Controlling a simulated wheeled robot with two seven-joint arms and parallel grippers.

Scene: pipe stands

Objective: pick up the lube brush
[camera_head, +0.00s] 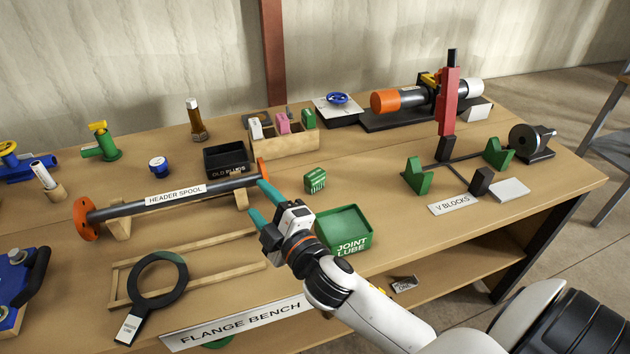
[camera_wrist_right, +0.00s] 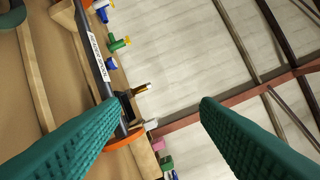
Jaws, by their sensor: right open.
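I cannot tell with certainty which thing is the lube brush. A brown, bottle-like upright piece with a pale top (camera_head: 196,120) stands at the back of the bench. A white stick in a wooden holder (camera_head: 46,180) leans at the left. A green tray marked JOINT LUBE (camera_head: 344,230) lies right of my right gripper (camera_head: 260,202). The right gripper's teal fingers are open and empty near the right end of the header spool (camera_head: 165,197). In the right wrist view the open fingers (camera_wrist_right: 165,120) frame the spool's end and the wall. My left gripper is not in view.
A small green labelled block (camera_head: 315,180), a black OLD bin (camera_head: 226,160) and a wooden rack of coloured pieces (camera_head: 285,140) stand nearby. A black ring tool (camera_head: 157,283) lies in front. Green V blocks (camera_head: 417,178) stand right. Bare bench lies between tray and V blocks.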

